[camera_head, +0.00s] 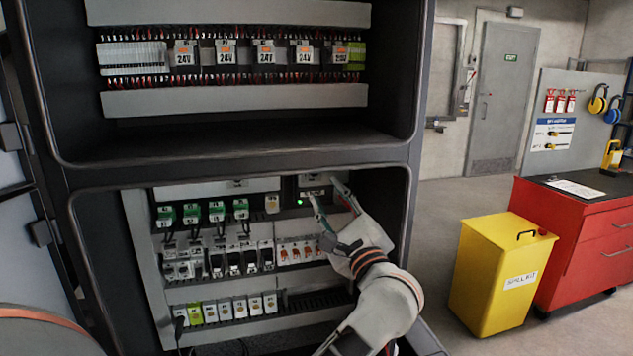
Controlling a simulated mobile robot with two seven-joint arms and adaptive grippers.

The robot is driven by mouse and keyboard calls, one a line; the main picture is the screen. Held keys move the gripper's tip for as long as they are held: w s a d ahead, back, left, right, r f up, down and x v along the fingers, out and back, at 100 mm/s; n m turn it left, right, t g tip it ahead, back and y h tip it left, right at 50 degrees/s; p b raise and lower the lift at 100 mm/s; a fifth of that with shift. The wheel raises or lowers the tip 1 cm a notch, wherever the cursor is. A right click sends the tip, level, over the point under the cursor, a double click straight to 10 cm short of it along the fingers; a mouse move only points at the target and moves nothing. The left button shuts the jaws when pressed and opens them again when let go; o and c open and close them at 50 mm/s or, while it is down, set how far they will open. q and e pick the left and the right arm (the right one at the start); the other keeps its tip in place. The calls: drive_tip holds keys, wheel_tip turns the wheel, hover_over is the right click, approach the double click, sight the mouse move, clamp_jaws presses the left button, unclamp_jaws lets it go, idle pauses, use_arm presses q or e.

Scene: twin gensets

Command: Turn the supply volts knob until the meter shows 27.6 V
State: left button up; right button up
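The tips are at a small dark unit (312,181) with a pale label strip and a lit green lamp (300,201). I cannot tell whether they touch it. No supply volts knob can be made out; the gripper covers part of this area. No meter reading is legible.
The bay holds rows of green-topped modules (190,214), breakers (233,261) and terminals (225,308). The cabinet's right frame (412,190) stands close to my arm. A yellow spill kit bin (495,270) and a red tool chest (575,240) stand at right, with open floor before them.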

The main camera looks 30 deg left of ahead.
sight(314, 174)
use_arm(q)
drive_tip(key=p+x, duration=0.1)
drive_tip(key=x, duration=0.5)
drive_tip(key=shift+a+r+p, duration=0.1)
drive_tip(key=shift+p, duration=0.2)
drive_tip(key=shift+w+a, duration=0.15)
drive_tip(key=shift+a, duration=0.15)
drive_tip(key=shift+w+a, duration=0.15)
drive_tip(key=shift+a, duration=0.05)
clamp_jaws()
